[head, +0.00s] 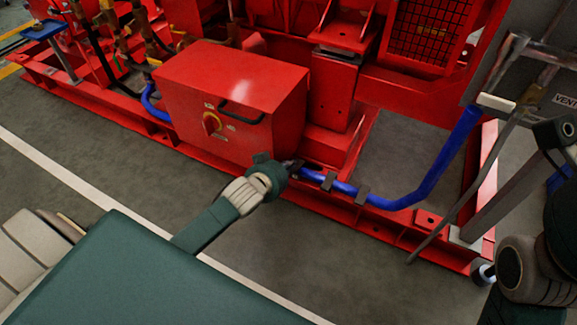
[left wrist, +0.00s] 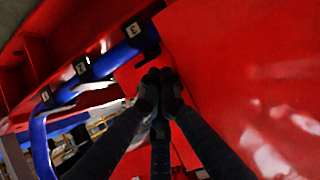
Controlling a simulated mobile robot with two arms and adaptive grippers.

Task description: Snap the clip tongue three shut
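A blue hose (head: 408,201) runs along the red base frame, with dark clips on it. In the left wrist view the clips carry numbers: clip three (left wrist: 138,30) is nearest, then clip two (left wrist: 81,67) and clip one (left wrist: 45,95). In the head view two clips (head: 327,181) (head: 362,194) show right of my left gripper (head: 293,167); clip three is mostly hidden by it. In the left wrist view the fingertips (left wrist: 160,77) are together, with nothing visible between them, just below and right of clip three. I cannot tell whether they touch it, or how its tongue stands. My right gripper is not visible.
A red box (head: 235,95) with a rotary switch and black handle stands close behind my left gripper. Red frame rails (head: 420,245) run below the hose. A slanted grey rod (head: 470,180) stands at right. The grey floor in front is clear.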

